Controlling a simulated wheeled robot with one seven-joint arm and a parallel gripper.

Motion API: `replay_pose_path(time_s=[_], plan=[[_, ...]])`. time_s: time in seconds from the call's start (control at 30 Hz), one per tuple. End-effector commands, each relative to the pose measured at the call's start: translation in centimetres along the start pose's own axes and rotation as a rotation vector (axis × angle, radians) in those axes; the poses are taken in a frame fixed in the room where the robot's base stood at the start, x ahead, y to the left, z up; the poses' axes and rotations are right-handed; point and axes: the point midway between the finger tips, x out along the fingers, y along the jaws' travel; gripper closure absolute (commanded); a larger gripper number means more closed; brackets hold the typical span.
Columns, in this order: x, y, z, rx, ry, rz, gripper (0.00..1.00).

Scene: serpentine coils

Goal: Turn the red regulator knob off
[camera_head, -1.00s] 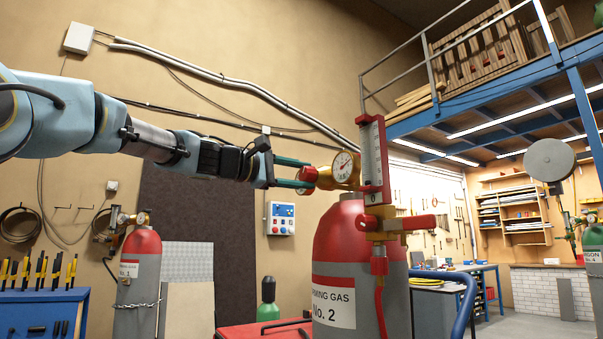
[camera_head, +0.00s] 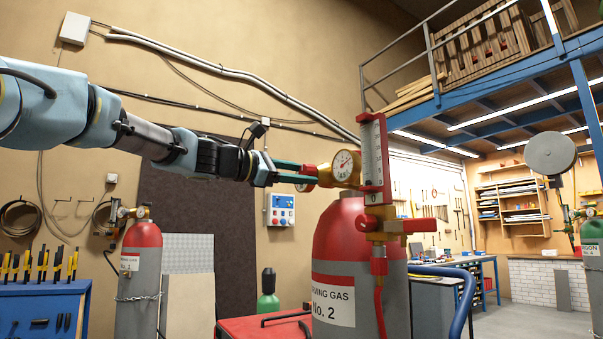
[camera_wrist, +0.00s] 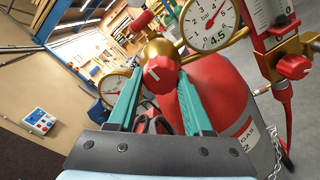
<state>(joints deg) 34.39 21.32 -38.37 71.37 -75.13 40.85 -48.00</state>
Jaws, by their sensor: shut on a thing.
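The red regulator knob (camera_head: 309,171) sits at the left end of the brass regulator (camera_head: 346,169), above the red-topped gas cylinder No. 2 (camera_head: 340,240). In the wrist view the knob (camera_wrist: 159,75) shows a pale line on its face and lies between the green fingers. My gripper (camera_head: 301,173) reaches in from the left and is shut on the knob; its fingers (camera_wrist: 161,84) flank it on both sides in the wrist view. In the head view the fingers nearly overlap and partly hide the knob.
A second gauge (camera_wrist: 115,90) is beside the left finger. A red hose (camera_head: 380,305) hangs below. Open wall lies behind my arm.

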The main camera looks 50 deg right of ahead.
Motion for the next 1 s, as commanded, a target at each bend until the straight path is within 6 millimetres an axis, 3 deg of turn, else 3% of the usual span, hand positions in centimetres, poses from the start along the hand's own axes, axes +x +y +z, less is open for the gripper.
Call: replay_pose_path(time_s=[0.37,0.4,0.63,1.0], plan=[[-0.01,-0.07,-0.16,-0.008,0.001,-0.001,1.00],[-0.01,-0.07,-0.16,-0.008,0.001,-0.001,0.46],[0.00,-0.05,-0.08,-0.006,0.000,-0.001,0.20],[-0.84,-0.05,-0.17,-0.003,0.001,0.002,0.20]])
